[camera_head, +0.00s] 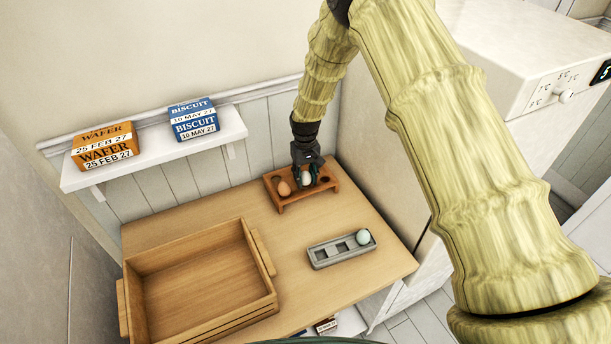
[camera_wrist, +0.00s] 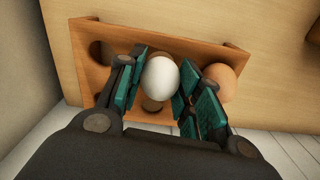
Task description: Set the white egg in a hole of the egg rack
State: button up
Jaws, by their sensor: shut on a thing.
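The white egg (camera_wrist: 160,78) is between the teal-padded fingers of my gripper (camera_wrist: 158,88), which is shut on it. It also shows in the head view (camera_head: 306,178). The orange-brown wooden egg rack (camera_wrist: 190,47) lies beneath; the head view shows it at the back right of the table (camera_head: 281,206). The white egg is over the middle of the rack, with part of a hole (camera_wrist: 152,105) visible just below it. I cannot tell whether the egg touches the rack. A brown egg (camera_wrist: 221,80) sits in one end of the rack; an empty hole (camera_wrist: 101,52) shows at the other end.
A grey tray (camera_head: 325,262) with a pale green egg (camera_head: 363,237) in its right end stands in front of the rack. A large empty wooden crate (camera_head: 190,250) fills the table's left. Wafer (camera_head: 103,146) and biscuit (camera_head: 193,118) boxes stand on the wall shelf (camera_head: 150,151).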

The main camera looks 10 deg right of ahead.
aim_at(305, 172)
jog(key=shift+f+b, duration=0.45)
jog(key=shift+f, duration=0.35)
dwell(0.7)
jog(key=o, duration=0.7)
jog(key=shift+o, duration=0.2)
notch_tip(305, 172, up, 12)
dwell(0.3)
